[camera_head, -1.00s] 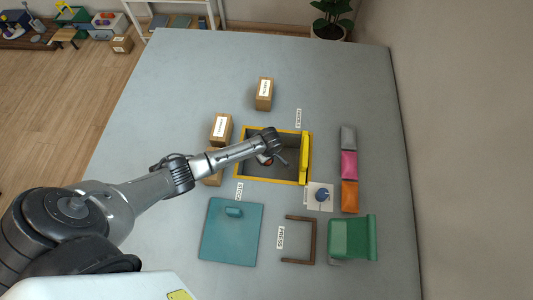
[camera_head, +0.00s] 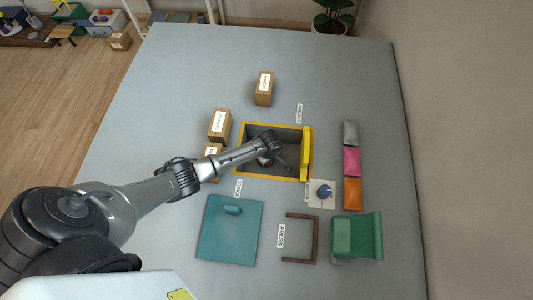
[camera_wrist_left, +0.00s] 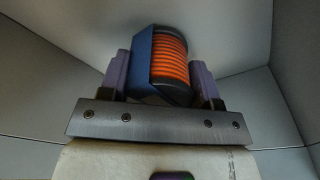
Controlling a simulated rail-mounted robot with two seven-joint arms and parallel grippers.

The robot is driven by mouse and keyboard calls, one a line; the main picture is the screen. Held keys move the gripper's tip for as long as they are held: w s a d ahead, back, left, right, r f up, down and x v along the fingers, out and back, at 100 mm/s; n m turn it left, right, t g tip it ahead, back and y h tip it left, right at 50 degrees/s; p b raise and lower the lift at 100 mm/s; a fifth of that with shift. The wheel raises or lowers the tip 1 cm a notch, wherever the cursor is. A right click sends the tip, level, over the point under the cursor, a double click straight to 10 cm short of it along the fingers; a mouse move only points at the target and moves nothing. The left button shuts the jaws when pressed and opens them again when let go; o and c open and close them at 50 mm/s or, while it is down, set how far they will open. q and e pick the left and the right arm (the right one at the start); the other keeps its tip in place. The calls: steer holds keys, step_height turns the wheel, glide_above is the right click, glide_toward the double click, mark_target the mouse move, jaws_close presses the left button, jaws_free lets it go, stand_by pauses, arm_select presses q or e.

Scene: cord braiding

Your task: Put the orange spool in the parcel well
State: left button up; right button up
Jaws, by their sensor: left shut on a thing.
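The orange spool (camera_wrist_left: 173,62), wound with orange cord and with a dark blue piece along its left side, sits between the purple fingers of my left gripper (camera_wrist_left: 160,78) in the left wrist view. The gripper is shut on it. Plain grey walls surround them there. The fingers are mostly hidden there, and I cannot tell whether the spool touches the well floor. My right gripper is not in view.
Cardboard boxes (camera_head: 264,87) stand behind and left of the well. A yellow flap (camera_head: 306,155) stands along its right edge. Grey, pink and orange blocks (camera_head: 352,193) lie right. A teal panel (camera_head: 229,238), brown frame (camera_head: 316,240) and green object (camera_head: 357,238) lie in front.

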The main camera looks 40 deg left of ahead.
arm_select(q)
steer(key=o, duration=1)
steer(key=shift+o, duration=0.5)
step_height(320, 180, up, 14)
steer(key=d+p, duration=0.1)
steer(key=p, duration=0.6)
steer(key=shift+s+d+f, duration=0.15)
steer(key=shift+d, duration=0.2)
